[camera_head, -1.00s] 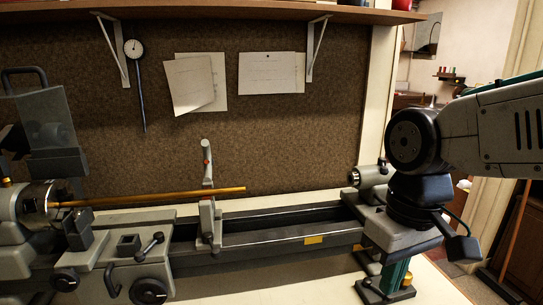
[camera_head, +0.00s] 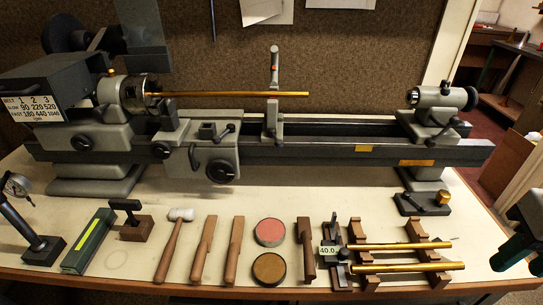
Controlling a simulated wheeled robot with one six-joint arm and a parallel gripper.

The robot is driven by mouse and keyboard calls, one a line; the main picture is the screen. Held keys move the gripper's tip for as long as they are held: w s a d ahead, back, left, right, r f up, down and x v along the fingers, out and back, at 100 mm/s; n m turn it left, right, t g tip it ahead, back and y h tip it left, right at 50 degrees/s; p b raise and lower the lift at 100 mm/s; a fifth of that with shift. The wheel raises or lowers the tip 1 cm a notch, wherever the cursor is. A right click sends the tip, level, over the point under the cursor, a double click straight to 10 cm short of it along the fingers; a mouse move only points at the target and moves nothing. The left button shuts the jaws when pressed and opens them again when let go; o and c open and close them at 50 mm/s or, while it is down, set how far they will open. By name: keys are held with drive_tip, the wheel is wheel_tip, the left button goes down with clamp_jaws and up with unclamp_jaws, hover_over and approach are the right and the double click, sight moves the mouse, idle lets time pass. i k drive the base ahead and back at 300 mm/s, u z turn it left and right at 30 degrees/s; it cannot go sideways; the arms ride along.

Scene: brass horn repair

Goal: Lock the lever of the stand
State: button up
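A dial stand (camera_head: 40,246) is at the far left of the bench: a dark block base, a tilted post and a round dial (camera_head: 16,185) at its top. No lever on it can be made out clearly. A grey upright support (camera_head: 272,122) on the lathe bed has an arm with a red spot (camera_head: 275,66) rising above the brass tube (camera_head: 235,94). The tube reaches from the chuck past this support. A green and dark part of my arm (camera_head: 516,248), perhaps my gripper, is cut off at the right edge, far from both. Its fingers cannot be made out.
The lathe (camera_head: 330,150) spans the bench. In front lie a green box (camera_head: 88,241), a mallet (camera_head: 172,243), wooden tools, two round tins and brass tubes on wooden rests (camera_head: 404,268). A small dark base with a brass knob (camera_head: 442,198) stands by the tailstock.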

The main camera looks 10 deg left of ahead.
sight(272, 131)
drive_tip(key=k, duration=0.25)
drive_tip(key=z, duration=1.8)
drive_tip(key=k, duration=1)
drive_tip(key=u, duration=1.1)
drive_tip(key=i, duration=0.55)
